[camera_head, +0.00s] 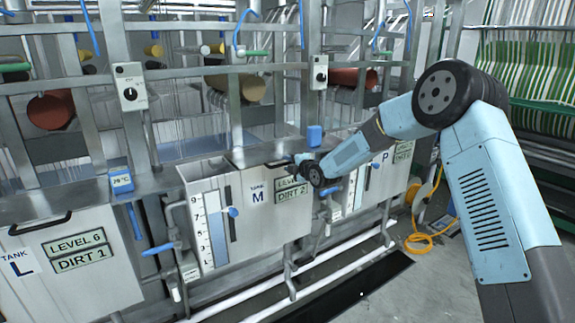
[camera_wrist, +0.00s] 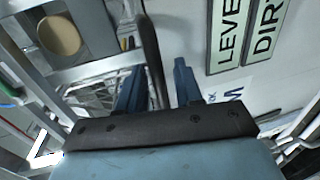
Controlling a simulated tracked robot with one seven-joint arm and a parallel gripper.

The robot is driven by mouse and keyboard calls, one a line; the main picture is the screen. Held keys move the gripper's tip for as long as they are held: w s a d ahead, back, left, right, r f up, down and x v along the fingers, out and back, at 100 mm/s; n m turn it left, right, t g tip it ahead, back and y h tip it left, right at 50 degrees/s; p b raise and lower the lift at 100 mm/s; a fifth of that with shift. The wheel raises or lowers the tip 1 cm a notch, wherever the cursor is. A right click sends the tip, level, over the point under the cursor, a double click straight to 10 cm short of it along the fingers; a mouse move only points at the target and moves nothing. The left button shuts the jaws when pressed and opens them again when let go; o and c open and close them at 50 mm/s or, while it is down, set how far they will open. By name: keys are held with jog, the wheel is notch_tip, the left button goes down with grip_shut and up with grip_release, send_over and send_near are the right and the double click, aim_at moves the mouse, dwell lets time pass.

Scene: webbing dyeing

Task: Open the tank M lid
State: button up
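Tank M (camera_head: 257,225) is a pale panel with an "M" label and green level and dirt plates, in the middle of the head view. Its dark lid handle (camera_head: 277,163) is at the upper edge, partly hidden by my arm's end. My gripper (camera_head: 298,159) is at that edge. In the wrist view my gripper (camera_wrist: 157,78) has its two blue fingers apart. The dark handle bar (camera_wrist: 150,45) runs into the space between them, nearer the left finger. No contact is clear. The lid looks shut.
Tank L (camera_head: 75,265) is at the lower left, with its own dark handle. Tank P (camera_head: 382,185) is to the right, partly behind my arm. Blue valve levers and pipes stick out in front. A yellow hose (camera_head: 432,238) lies on the floor at right.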

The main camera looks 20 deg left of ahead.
jog(key=shift+w+a+f, duration=0.1)
jog(key=shift+w+a, duration=0.1)
jog(key=shift+a, duration=0.05)
grip_shut()
dwell(0.4)
